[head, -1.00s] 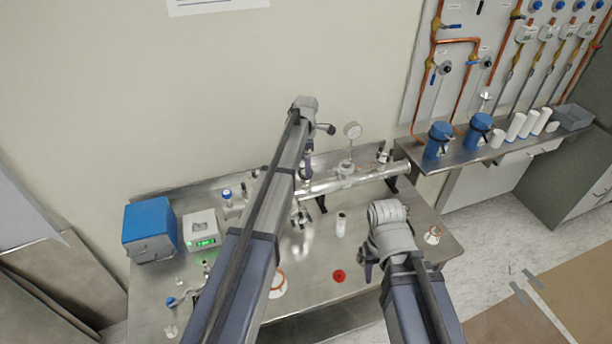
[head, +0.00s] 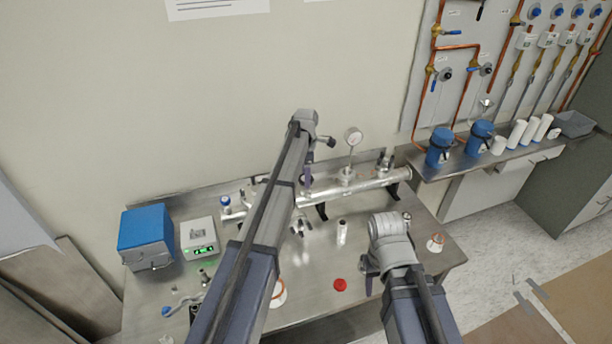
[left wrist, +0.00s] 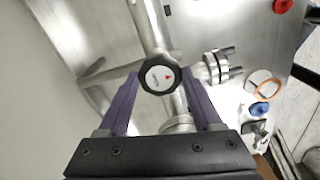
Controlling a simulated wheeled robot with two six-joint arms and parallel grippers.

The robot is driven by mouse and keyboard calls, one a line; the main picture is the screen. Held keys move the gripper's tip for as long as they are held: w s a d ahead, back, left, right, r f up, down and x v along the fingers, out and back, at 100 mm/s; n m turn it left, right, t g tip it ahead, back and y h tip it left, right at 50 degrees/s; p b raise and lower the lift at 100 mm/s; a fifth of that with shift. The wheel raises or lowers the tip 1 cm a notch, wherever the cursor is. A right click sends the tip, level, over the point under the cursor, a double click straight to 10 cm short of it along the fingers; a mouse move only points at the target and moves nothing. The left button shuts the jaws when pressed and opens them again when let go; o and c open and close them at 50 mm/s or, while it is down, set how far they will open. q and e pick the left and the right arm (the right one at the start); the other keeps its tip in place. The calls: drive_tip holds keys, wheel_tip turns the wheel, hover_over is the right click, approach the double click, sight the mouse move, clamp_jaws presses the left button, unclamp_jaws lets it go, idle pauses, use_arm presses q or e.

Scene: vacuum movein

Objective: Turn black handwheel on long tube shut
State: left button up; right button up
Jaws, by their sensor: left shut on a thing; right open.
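The black handwheel (left wrist: 148,88) shows in the left wrist view, with a white cap bearing a small red mark. My left gripper (left wrist: 160,80) has one purple finger on each side of its rim and is shut on it. In the head view my left gripper (head: 308,176) reaches down to the long tube from behind my arm, which hides the handwheel there. The long metal tube (head: 372,184) lies across the back of the bench on black supports. My right gripper (head: 368,272) is open and empty above the bench's front right, apart from the tube.
The steel bench (head: 320,255) holds a red disc (head: 340,285), a small metal cylinder (head: 342,231), a white controller (head: 199,237) and a blue box (head: 146,237). A round gauge (head: 353,136) stands up from the tube. A side shelf (head: 470,155) carries blue canisters.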

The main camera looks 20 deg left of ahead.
use_arm(q)
drive_tip(key=c, duration=0.5)
drive_tip(key=shift+m, duration=0.3)
